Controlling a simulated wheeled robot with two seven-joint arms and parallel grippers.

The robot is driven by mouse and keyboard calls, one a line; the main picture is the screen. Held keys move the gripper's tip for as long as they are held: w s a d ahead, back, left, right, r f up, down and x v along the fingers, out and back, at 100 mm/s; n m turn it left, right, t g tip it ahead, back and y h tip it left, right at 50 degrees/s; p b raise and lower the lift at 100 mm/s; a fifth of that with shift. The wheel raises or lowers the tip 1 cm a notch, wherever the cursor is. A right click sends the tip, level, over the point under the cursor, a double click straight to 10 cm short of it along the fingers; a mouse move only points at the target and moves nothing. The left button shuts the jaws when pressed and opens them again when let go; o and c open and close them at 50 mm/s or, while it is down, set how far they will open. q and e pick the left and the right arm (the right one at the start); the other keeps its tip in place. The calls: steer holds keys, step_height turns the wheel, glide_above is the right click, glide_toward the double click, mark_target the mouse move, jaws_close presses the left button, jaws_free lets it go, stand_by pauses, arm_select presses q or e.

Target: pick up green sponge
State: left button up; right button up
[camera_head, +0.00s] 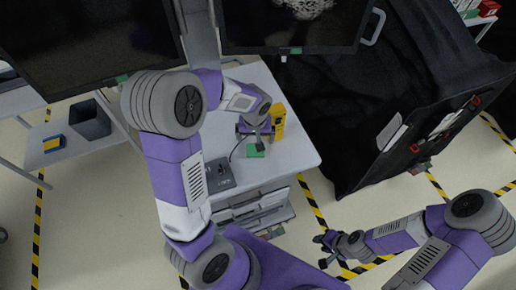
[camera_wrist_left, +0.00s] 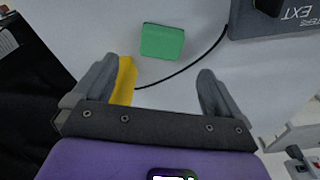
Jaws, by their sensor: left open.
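The green sponge (camera_head: 255,151) lies on the white cart top (camera_head: 296,158), near its middle. It also shows in the left wrist view as a green block (camera_wrist_left: 162,42), lying ahead of the fingers. My left gripper (camera_head: 257,131) is above the cart, very close to the sponge in the head view. In the left wrist view my left gripper (camera_wrist_left: 158,88) is open, and the sponge is beyond its fingertips, apart from them. My right gripper (camera_head: 325,246) hangs over the floor at the lower right, away from the cart; its jaws are too small to read.
A yellow object (camera_head: 278,119) stands beside the left gripper; part of it shows by the left finger (camera_wrist_left: 125,82). A dark grey box (camera_head: 219,174) with a black cable (camera_wrist_left: 190,65) lies left of the sponge. A black-covered cart (camera_head: 345,110) stands to the right.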

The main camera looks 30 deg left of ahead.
arm_select(q)
steer(key=f, duration=0.7)
steer(key=shift+w+a, duration=0.2)
steer(key=shift+c, duration=0.5)
steer(key=c, duration=1.1)
step_height(320, 180, up, 10)
steer(key=shift+p, duration=0.35)
steer(key=o, duration=0.5)
steer(key=shift+c, duration=0.2)
steer(key=c, duration=0.3)
steer(key=shift+s+f, duration=0.1)
